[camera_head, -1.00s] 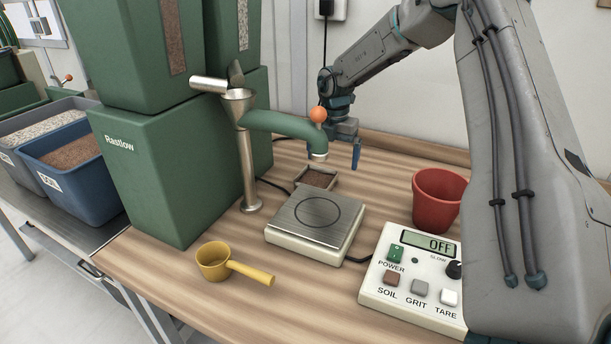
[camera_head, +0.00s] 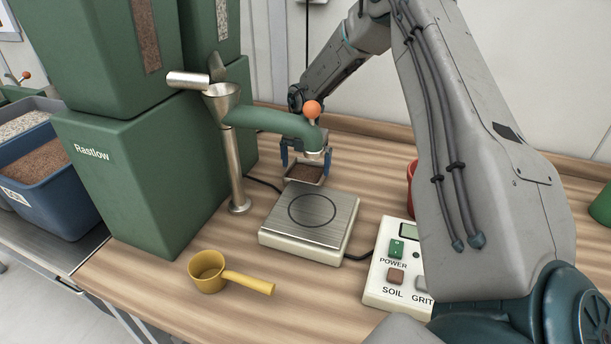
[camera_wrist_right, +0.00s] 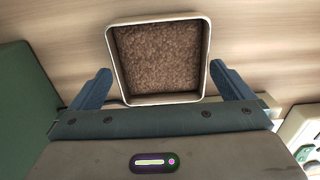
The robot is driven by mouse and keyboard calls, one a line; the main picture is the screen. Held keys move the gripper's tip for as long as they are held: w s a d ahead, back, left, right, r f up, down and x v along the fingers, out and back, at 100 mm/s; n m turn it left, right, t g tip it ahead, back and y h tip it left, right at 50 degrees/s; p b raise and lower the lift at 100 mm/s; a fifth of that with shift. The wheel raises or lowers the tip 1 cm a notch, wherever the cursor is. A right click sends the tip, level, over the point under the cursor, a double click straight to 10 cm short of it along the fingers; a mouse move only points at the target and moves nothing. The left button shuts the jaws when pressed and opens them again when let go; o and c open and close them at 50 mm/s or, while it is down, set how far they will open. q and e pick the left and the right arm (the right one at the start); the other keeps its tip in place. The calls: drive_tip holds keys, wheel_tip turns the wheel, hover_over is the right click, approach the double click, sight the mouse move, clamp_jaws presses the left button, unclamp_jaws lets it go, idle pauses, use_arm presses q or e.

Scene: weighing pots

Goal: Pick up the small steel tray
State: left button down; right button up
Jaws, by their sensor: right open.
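The small steel tray (camera_head: 303,182) stands on the table behind the scale, under the green spout, and holds brown grit or soil. In the right wrist view its pale rim (camera_wrist_right: 112,66) shows as a rounded square. My right gripper (camera_head: 306,157) is open, with one blue finger on each side of the tray. The spout hides part of the gripper. My left gripper is in no view.
The scale (camera_head: 310,212) is just in front of the tray. The green dispenser (camera_head: 140,180) and steel post (camera_head: 235,165) stand left. A yellow scoop (camera_head: 208,272) lies front left. The control box (camera_head: 385,280) and a mostly hidden red pot (camera_head: 410,175) are right.

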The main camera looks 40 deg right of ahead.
sight(306, 174)
drive_tip(key=shift+f, duration=1.45)
drive_tip(key=c, duration=0.7)
drive_tip(key=shift+r, duration=0.2)
